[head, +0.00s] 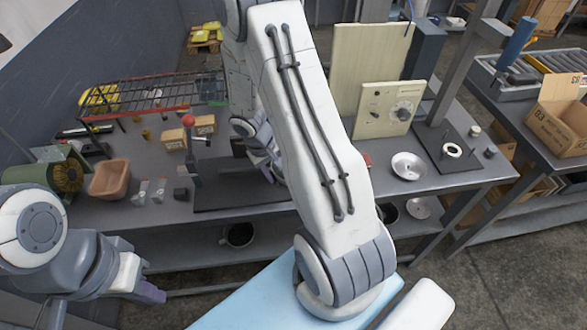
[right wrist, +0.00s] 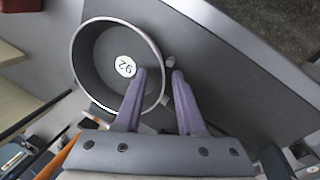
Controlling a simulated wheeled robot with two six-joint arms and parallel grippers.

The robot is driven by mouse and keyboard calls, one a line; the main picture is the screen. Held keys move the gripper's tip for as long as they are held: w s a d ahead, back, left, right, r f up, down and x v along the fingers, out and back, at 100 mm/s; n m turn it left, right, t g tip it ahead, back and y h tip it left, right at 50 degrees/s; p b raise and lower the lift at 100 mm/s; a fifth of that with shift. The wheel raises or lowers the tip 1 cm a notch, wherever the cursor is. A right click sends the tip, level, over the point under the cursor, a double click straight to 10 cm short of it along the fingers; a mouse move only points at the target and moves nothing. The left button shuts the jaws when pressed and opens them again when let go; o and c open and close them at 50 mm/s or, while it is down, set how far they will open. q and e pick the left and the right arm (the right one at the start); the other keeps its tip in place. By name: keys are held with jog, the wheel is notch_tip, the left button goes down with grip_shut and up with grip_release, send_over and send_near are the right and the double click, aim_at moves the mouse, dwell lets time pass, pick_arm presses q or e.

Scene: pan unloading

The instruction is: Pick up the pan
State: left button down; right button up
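The pan (right wrist: 92,60) is a round, dark grey, deep vessel with a light rim and a white numbered label inside. It stands on a grey surface in the right wrist view. My right gripper (right wrist: 159,74) has its two purple fingers apart. One finger reaches over the inside of the pan and the other is outside, with the rim between them. I cannot tell whether they touch it. A small pale stub shows at the pan's outer side. In the head view my arm hides the right gripper and this pan. My left gripper (head: 150,291) is at the lower left, away from the table.
Dark pots (head: 239,236) stand on the lower shelf. A cardboard box (head: 560,114) is at right.

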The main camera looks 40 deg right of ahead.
grip_shut()
jog(key=shift+r, duration=0.1)
dwell(1.2)
